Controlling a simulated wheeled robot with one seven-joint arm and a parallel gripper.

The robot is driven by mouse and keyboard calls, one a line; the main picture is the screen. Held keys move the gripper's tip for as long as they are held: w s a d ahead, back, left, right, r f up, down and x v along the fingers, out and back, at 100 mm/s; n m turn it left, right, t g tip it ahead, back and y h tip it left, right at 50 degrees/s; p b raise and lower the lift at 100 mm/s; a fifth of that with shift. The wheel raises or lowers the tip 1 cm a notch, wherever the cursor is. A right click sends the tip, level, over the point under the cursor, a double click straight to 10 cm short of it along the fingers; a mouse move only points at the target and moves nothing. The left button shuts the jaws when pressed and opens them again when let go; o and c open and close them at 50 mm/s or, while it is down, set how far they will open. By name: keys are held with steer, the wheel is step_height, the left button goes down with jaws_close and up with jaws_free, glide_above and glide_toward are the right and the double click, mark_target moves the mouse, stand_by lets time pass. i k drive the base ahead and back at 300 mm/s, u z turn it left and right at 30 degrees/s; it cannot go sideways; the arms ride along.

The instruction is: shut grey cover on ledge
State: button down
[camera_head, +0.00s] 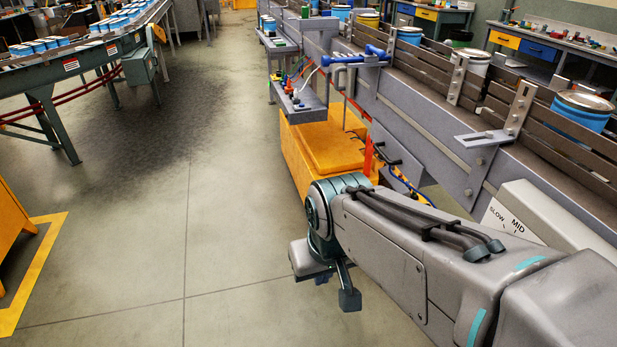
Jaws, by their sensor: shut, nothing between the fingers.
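My gripper (345,291) hangs low over the bare floor at the lower middle, below my arm's wrist. It looks shut and empty, and it is well apart from the conveyor side. A grey panel with dark handle-like parts (401,160) sits tilted on the conveyor side, above and right of my gripper. It may be the grey cover, but I cannot tell for sure, nor how far open it is. A small grey ledge (311,117) juts from the conveyor further back, with small bottles and other small items on it.
An orange cabinet (326,150) stands under the conveyor, just beyond my wrist. The conveyor (432,110) carries blue cans along the right. A speed dial box (540,215) stands beside my arm. Another conveyor (75,65) is at far left. The floor between is clear.

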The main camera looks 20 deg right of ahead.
mark_target(388, 181)
steer(key=u, duration=0.35)
steer(key=i, duration=1.3)
steer(key=z, duration=2.15)
